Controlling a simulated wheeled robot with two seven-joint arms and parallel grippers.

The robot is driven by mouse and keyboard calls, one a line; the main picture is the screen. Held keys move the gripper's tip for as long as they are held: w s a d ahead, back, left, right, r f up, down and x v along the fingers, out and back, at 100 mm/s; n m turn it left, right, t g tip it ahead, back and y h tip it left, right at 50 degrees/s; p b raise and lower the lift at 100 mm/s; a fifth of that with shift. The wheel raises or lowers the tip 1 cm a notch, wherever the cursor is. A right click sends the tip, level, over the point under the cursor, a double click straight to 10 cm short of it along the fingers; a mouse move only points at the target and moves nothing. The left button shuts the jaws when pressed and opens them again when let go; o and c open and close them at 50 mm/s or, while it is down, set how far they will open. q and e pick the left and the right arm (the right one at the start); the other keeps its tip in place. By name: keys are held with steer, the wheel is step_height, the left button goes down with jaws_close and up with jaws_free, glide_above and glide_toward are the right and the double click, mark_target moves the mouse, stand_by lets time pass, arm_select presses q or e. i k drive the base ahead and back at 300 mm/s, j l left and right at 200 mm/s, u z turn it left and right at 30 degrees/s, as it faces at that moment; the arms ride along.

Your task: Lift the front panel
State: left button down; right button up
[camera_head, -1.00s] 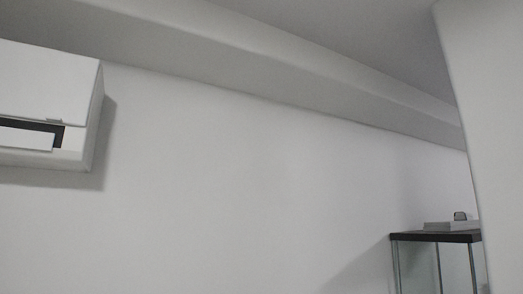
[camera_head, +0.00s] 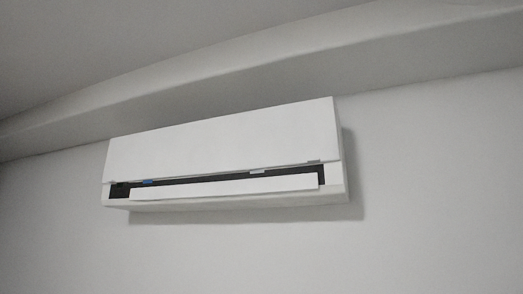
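A white wall-mounted air unit (camera_head: 230,165) hangs high on the wall, near the middle of the head view and tilted in the picture. Its front panel (camera_head: 225,140) is a plain white cover over the upper part. Below the panel's lower edge runs a dark slot with small tabs, one of them blue (camera_head: 148,182). A white louver flap (camera_head: 225,187) sits in front of the slot. The panel appears down. Neither of my grippers is in view.
A grey beam (camera_head: 240,85) runs along the top of the wall, just above the unit. The bare wall (camera_head: 430,190) to the right and below is clear. No obstacle shows in front of the unit.

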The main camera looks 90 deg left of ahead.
mark_target(303, 132)
steer(key=u, duration=3.25)
steer(key=l+u, duration=0.1)
steer(key=l, duration=0.55)
